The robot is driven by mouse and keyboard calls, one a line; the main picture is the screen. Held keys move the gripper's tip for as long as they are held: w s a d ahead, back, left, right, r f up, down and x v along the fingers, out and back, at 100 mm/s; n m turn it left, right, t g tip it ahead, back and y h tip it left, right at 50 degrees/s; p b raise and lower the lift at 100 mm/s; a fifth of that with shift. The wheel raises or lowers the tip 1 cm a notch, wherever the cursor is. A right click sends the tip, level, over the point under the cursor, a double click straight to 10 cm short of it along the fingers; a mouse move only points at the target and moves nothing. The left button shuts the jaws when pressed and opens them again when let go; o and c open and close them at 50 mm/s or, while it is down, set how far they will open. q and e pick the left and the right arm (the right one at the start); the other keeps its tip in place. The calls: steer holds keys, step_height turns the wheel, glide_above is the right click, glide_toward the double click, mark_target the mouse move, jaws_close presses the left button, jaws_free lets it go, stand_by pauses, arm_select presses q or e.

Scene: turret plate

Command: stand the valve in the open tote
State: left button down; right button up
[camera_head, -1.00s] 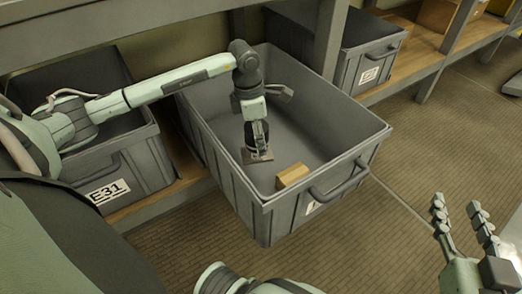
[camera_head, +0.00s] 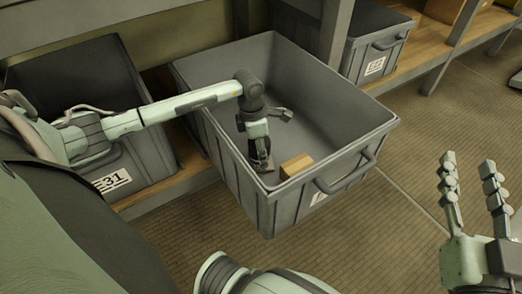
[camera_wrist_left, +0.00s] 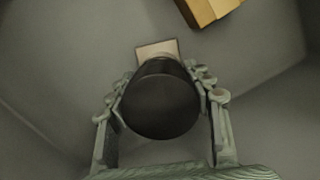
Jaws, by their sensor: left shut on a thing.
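The valve, dark and round with a flat square tan base, is in my left gripper (camera_head: 260,153), inside the open grey tote (camera_head: 348,142). In the left wrist view the valve's dark round top (camera_wrist_left: 160,102) sits between the two fingers, which close on it from both sides. Its tan base (camera_wrist_left: 157,48) shows beyond the top. The valve looks about upright, low near the tote floor; I cannot tell whether it touches. My right gripper (camera_head: 472,190) is open and empty, outside the tote at the right.
A tan block (camera_head: 296,165) lies in the tote, right of the valve. It also shows in the left wrist view (camera_wrist_left: 208,8). A tote labelled 31 (camera_head: 150,160) stands at the left, another (camera_head: 385,50) behind a shelf post. The tote's back floor is clear.

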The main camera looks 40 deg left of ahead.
arm_select(q)
steer(key=shift+r, duration=0.1)
arm_select(e)
steer(key=shift+r, duration=0.15)
arm_select(q)
steer(key=c, duration=0.6)
jaws_free()
steer(key=shift+c, duration=0.2)
arm_select(e)
steer(key=shift+s+a+r+y, duration=0.1)
steer(key=shift+r+y, duration=0.2)
steer(key=shift+f, duration=0.1)
arm_select(q)
steer(key=r, duration=0.4)
steer(key=r+p, duration=0.1)
steer(key=r, duration=0.3)
steer(key=s+a+r, duration=0.1)
steer(key=r, duration=0.3)
arm_select(e)
steer(key=d+f+g+h, duration=0.2)
steer(key=d+f+g, duration=0.1)
steer(key=f, duration=0.4)
steer(key=shift+d+f+h, duration=0.25)
steer(key=shift+f+h, duration=0.05)
steer(key=shift+h, duration=0.1)
